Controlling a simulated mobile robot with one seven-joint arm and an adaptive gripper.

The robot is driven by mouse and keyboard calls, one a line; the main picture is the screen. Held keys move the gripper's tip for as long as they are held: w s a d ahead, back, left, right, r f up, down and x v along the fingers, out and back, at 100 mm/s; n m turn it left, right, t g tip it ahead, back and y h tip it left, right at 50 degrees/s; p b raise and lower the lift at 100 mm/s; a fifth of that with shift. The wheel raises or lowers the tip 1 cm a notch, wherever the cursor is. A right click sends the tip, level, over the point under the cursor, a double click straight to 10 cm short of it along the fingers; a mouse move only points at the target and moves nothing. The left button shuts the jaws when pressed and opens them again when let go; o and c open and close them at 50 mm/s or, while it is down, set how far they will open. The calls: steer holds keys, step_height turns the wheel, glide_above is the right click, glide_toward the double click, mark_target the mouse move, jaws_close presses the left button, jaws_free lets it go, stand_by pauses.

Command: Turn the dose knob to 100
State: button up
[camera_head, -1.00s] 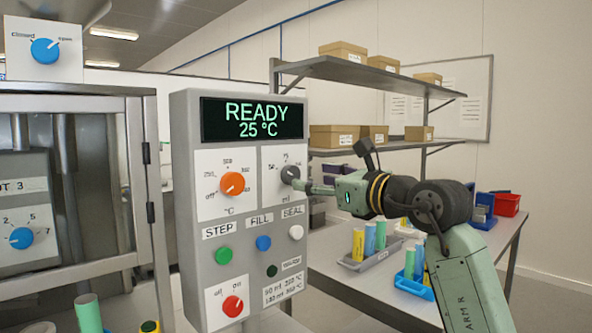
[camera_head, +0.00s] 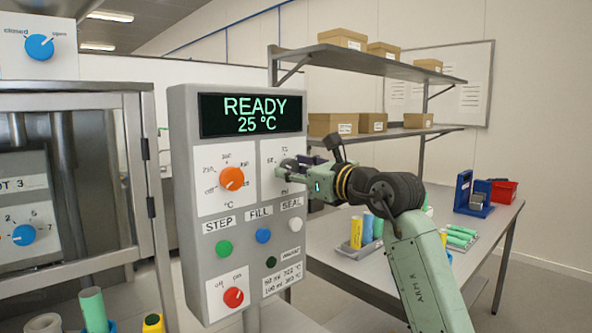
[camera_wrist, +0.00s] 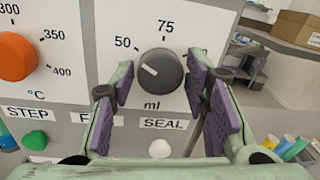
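The dose knob (camera_wrist: 161,73) is a dark grey round knob on a white "ml" plate in the wrist view. Its white mark points up and left, toward the 50 label (camera_wrist: 122,43). The 75 label (camera_wrist: 166,26) is above the knob; no 100 label is readable, and my right finger covers part of that side. My gripper (camera_wrist: 160,88) is open, with one purple-padded finger on each side of the knob and gaps visible. In the head view my gripper (camera_head: 291,171) is at the panel and largely hides the knob.
The control panel (camera_head: 183,200) has a READY 25 °C display (camera_head: 250,115). An orange temperature knob (camera_head: 231,178) is left of the dose plate. Green (camera_head: 224,248), blue (camera_head: 263,235) and white (camera_head: 295,224) buttons sit below. A bench (camera_head: 350,268) with tubes stands right.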

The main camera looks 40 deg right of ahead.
steer(key=c, duration=0.7)
steer(key=shift+c, duration=0.2)
steer(key=shift+m, duration=0.3)
steer(key=m+b, duration=0.2)
steer(key=m, duration=0.2)
steer(key=shift+m, duration=0.3)
steer(key=m, duration=0.2)
steer(key=m+b, duration=0.1)
steer(key=m, duration=0.2)
steer(key=shift+d+r+g+y, duration=0.1)
steer(key=shift+g+y, duration=0.2)
steer(key=m+b, duration=0.1)
steer(key=m, duration=0.5)
steer(key=shift+d+y, duration=0.15)
steer(key=shift+y, duration=0.15)
steer(key=m+b, duration=0.1)
steer(key=m, duration=0.5)
steer(key=shift+y+b, duration=0.3)
steer(key=shift+m, duration=0.3)
steer(key=o, duration=1.1)
